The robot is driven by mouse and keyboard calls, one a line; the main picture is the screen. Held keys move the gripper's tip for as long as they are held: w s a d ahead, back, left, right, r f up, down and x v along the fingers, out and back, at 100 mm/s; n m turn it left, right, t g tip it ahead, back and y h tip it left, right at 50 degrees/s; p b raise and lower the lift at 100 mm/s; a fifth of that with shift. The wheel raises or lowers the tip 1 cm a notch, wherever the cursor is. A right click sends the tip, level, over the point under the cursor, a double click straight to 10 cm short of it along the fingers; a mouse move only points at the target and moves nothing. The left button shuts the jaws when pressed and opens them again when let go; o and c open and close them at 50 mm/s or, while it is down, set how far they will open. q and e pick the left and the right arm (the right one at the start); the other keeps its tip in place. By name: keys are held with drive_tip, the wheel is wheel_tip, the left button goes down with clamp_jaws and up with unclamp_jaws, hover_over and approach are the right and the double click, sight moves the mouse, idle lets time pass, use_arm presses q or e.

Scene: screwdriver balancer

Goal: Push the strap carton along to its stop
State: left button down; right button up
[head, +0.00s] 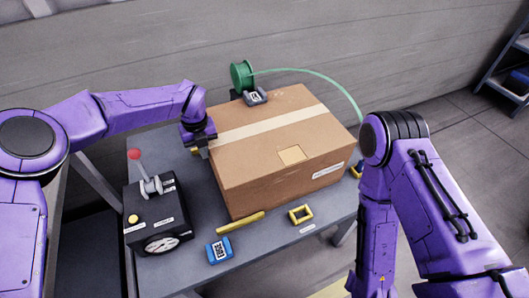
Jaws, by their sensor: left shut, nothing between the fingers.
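The strap carton (262,186) is a closed brown cardboard box with a pale tape band across its top. It sits on the grey table (290,252). My left gripper (203,149) is shut and empty at the carton's left side, near its upper edge; I cannot tell whether it touches. A yellow piece (355,172) shows at the carton's right side, partly hidden by my right arm; I cannot tell if it is the stop. My right arm comes down at the right, and its gripper is out of the picture.
A black box (155,213) with a red-knobbed lever and dial stands left. A yellow bar (240,222), a yellow square frame (300,214) and a blue labelled device (219,250) lie in front. A green reel (242,75) with a green strap (325,82) is behind the carton.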

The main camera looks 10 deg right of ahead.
use_arm(q)
drive_tip(key=shift+d, duration=0.15)
wheel_tip(320, 180, up, 7)
drive_tip(key=a+p, duration=0.1)
drive_tip(key=p, duration=0.4)
drive_tip(key=shift+s+a, duration=0.1)
